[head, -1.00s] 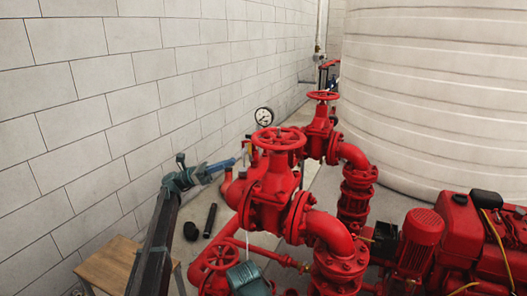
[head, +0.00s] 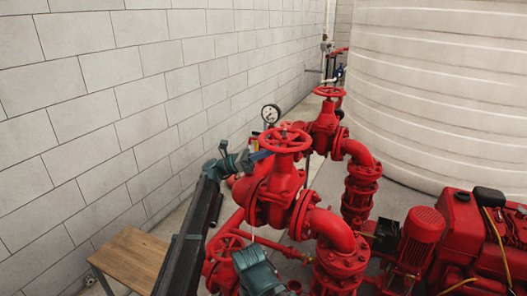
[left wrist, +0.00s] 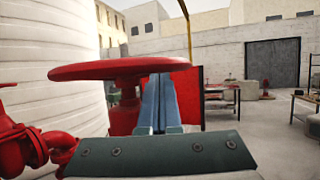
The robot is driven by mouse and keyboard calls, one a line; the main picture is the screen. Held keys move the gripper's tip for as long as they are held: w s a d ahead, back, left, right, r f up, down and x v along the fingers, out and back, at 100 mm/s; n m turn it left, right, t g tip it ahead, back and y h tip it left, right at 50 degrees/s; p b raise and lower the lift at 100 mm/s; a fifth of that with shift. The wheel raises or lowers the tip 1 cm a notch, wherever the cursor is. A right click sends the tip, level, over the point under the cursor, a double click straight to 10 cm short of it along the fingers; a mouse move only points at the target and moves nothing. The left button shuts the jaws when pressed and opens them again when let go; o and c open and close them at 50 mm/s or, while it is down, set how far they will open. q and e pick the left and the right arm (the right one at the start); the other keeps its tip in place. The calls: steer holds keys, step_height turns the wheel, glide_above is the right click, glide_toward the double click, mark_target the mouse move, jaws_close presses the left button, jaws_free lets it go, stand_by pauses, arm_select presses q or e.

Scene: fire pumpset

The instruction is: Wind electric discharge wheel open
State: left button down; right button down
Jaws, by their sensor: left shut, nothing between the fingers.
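A red handwheel (head: 284,138) tops the nearer gate valve (head: 274,190) in the head view. A second red handwheel (head: 329,92) tops a valve farther back. My left gripper (head: 263,155) is at the left side of the nearer handwheel, about rim height or slightly below. In the left wrist view, its blue-grey fingers (left wrist: 160,100) are together with nothing between them. They reach toward the red handwheel (left wrist: 120,69), whose rim passes above or behind the fingertips. I cannot tell whether they touch it.
A pressure gauge (head: 270,114) stands behind the nearer wheel. Red pump machinery (head: 465,235) is right, a white tank (head: 430,90) behind. A wooden stool (head: 130,255) stands left near the block wall.

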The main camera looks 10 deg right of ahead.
arm_select(q)
steer(key=shift+s+d+n+t, duration=0.2)
steer(key=shift+n+t, duration=0.1)
steer(key=shift+t, duration=0.3)
steer(key=shift+s+d+n+t, duration=0.15)
steer(key=shift+n+t, duration=0.15)
steer(key=shift+t, duration=0.3)
